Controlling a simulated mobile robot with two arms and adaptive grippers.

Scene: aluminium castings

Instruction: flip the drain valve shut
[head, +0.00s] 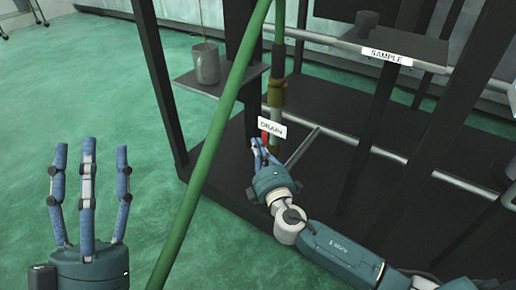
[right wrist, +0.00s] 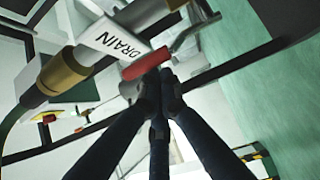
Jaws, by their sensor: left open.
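The drain valve has a red-gripped lever (right wrist: 146,64) on a bent metal arm, beside the white DRAIN label (right wrist: 113,42) in the right wrist view. A brass-coloured fitting (right wrist: 62,73) sits on its pipe. In the head view the label (head: 272,127) hangs on the vertical pipe, and only a sliver of the red lever (head: 265,136) shows. My right gripper (head: 258,146) is at the lever, its fingertips drawn together; in the right wrist view (right wrist: 158,82) they are right against the red grip or just short of it. My left gripper (head: 90,148) is open and empty, far left of the valve.
A green hose (head: 208,150) runs diagonally between my two grippers. The SAMPLE label (head: 387,57) is upper right. Dark frame posts and a horizontal pipe surround the valve.

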